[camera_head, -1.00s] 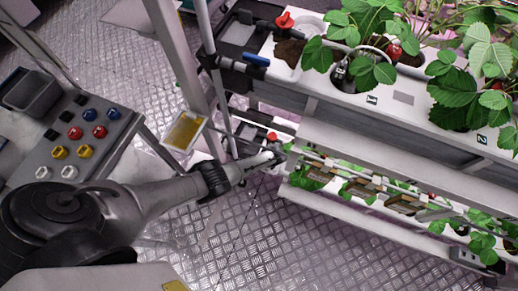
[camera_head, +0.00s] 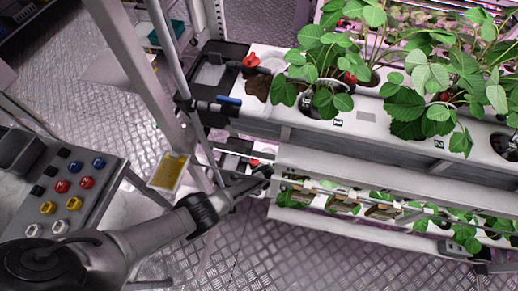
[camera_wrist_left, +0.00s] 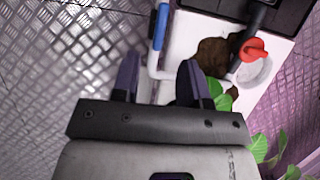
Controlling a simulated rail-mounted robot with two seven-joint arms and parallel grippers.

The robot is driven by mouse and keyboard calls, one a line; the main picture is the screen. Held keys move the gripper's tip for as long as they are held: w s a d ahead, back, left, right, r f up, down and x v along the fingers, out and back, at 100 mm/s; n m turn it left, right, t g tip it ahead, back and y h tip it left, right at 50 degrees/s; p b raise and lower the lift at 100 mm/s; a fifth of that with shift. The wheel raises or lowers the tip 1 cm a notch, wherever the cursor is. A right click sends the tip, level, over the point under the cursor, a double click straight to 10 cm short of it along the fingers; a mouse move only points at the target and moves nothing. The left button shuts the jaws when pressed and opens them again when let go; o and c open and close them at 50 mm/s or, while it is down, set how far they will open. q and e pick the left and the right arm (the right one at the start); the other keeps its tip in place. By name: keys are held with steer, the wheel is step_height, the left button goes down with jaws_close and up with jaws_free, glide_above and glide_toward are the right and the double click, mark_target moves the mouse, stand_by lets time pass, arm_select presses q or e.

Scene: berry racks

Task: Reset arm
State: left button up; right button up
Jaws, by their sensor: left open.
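My left arm (camera_head: 150,236) comes in from the lower left in the head view and reaches toward the end of the lower berry rack (camera_head: 330,214). My left gripper (camera_head: 262,172) is small there, in front of the lower rack's left end, and its fingers are hard to make out. In the left wrist view, the two dark fingers of the gripper (camera_wrist_left: 158,78) stand apart with nothing between them. A white rack end with a blue-handled valve (camera_wrist_left: 160,28), a red valve (camera_wrist_left: 254,50) and brown soil (camera_wrist_left: 212,54) lies beyond the fingertips. My right gripper is not in view.
The upper rack (camera_head: 360,122) with strawberry plants (camera_head: 432,90) stands at the right. A metal post (camera_head: 135,60) and a yellow card (camera_head: 170,171) are close to my arm. A button panel (camera_head: 62,190) is at the left. Metal floor is open at the bottom.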

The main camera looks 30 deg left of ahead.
arm_select(q)
steer(key=s+d+r+n+t+h+p, duration=0.1)
steer(key=s+d+r+n, duration=0.15)
steer(key=s, duration=0.25)
steer(key=s+d+r+n+t+h, duration=0.1)
steer(key=s+d+r+n+h, duration=0.15)
steer(key=s+d, duration=0.2)
steer(key=s+a+r+n+t+p, duration=0.1)
steer(key=s+a+r+n+t, duration=0.15)
steer(key=s+r, duration=0.7)
steer(key=s+a+r+n+t, duration=0.1)
steer(key=s+r+n, duration=0.4)
steer(key=r, duration=0.7)
step_height(320, 180, up, 38)
steer(key=s+p, duration=0.1)
steer(key=p, duration=3.7)
steer(key=shift+s+d+r+m+h, duration=0.15)
steer(key=shift+s+r+m+h, duration=0.05)
steer(key=shift+m+h, duration=0.2)
